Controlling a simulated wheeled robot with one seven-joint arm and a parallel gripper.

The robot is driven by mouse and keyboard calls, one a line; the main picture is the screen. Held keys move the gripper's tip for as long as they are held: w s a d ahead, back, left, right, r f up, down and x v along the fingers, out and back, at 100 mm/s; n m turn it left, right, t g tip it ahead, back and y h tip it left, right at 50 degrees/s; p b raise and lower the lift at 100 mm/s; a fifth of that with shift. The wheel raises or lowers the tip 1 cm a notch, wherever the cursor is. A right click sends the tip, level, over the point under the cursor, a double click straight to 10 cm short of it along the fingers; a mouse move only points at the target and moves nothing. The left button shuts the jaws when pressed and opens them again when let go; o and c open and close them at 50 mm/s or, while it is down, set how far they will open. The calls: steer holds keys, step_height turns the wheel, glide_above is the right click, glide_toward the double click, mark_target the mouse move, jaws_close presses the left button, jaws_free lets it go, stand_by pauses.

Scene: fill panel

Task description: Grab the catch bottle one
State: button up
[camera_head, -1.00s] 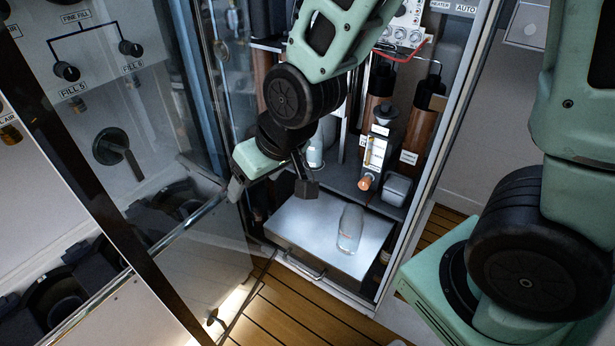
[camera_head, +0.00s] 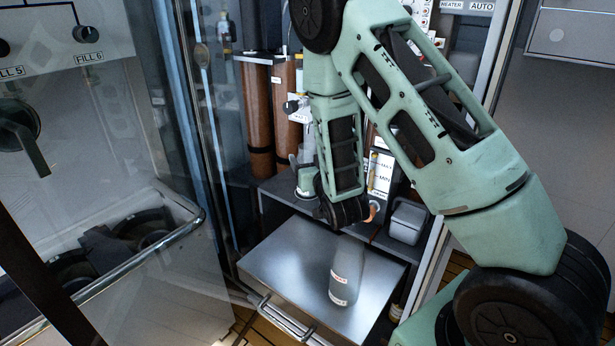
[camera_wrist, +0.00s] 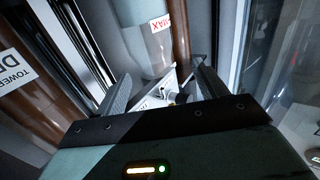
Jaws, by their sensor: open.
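A clear, pale bottle (camera_head: 346,272) with small print stands on the metal shelf top (camera_head: 275,262) in the head view. No bottle shows clearly there.
Brown cylinders (camera_head: 258,115) stand at the back of the cabinet. A glass door (camera_head: 110,190) with a metal rail is on the left. A grey box (camera_head: 406,222) sits right of my wrist. A handle (camera_head: 285,318) sticks out at the shelf's front.

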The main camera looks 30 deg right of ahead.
mark_target(305, 147)
steer(key=shift+w+d, duration=0.2)
steer(key=shift+w, duration=0.4)
steer(key=x, duration=0.5)
steer(key=shift+d+f+b, duration=0.25)
steer(key=shift+d+b, duration=0.1)
steer(key=shift+w+d, duration=0.15)
steer(key=shift+w, duration=0.35)
steer(key=c, duration=1.3)
